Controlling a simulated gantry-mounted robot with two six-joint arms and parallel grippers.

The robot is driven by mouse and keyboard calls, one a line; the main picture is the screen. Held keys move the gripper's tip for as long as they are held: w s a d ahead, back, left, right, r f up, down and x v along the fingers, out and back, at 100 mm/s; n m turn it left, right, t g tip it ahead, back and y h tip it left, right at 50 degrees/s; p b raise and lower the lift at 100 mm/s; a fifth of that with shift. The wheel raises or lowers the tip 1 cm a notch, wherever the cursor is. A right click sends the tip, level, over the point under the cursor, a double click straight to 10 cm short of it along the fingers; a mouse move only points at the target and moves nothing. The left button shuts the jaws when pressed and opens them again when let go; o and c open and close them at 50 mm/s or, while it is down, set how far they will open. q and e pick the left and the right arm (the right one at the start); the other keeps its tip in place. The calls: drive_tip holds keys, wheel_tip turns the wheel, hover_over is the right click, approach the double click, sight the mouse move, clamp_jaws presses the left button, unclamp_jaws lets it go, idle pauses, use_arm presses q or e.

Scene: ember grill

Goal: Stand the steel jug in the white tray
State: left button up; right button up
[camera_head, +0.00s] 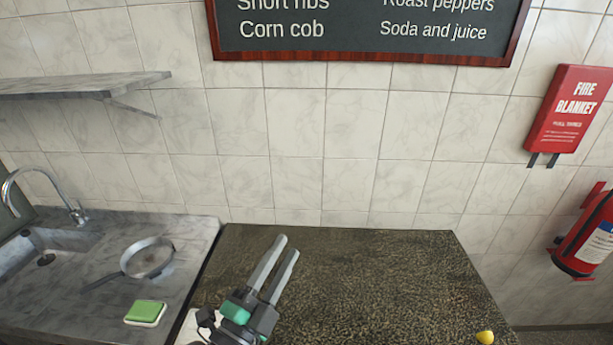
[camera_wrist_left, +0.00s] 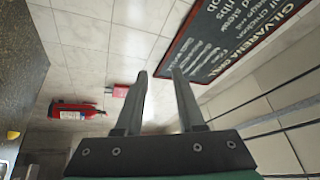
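My left gripper (camera_head: 287,246) points up and away over the dark speckled counter in the head view. Its two grey fingers are apart with nothing between them. The wrist view also shows this gripper (camera_wrist_left: 160,72) open and empty, with the wall and signs beyond it. I see no steel jug in either view. I cannot make out the white tray; a pale patch beside my left wrist at the bottom of the head view is too cut off to identify. My right gripper is in neither view.
The dark counter (camera_head: 390,290) is mostly clear, with a yellow item (camera_head: 485,338) at its front right. On the left grey worktop are a pan (camera_head: 148,257), a green-and-white sponge (camera_head: 146,312) and a sink (camera_head: 50,248). A shelf (camera_head: 85,87) juts out above.

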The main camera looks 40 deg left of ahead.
use_arm(q)
drive_tip(key=s+d+r+n+t+h, duration=0.1)
drive_tip(key=d+r+n+t+h, duration=0.1)
drive_tip(key=r, duration=0.8)
drive_tip(key=s+d+r+n+t+h, duration=0.2)
drive_tip(key=d+r+n+h, duration=0.1)
drive_tip(key=r, duration=0.7)
drive_tip(key=s+d+r+n+t+h, duration=0.1)
drive_tip(key=d+r+n+t+h, duration=0.1)
drive_tip(key=r, duration=0.8)
drive_tip(key=d+n+t, duration=0.1)
drive_tip(key=d+n, duration=0.1)
drive_tip(key=d, duration=0.1)
drive_tip(key=shift+s+n, duration=0.25)
drive_tip(key=shift+n, duration=0.05)
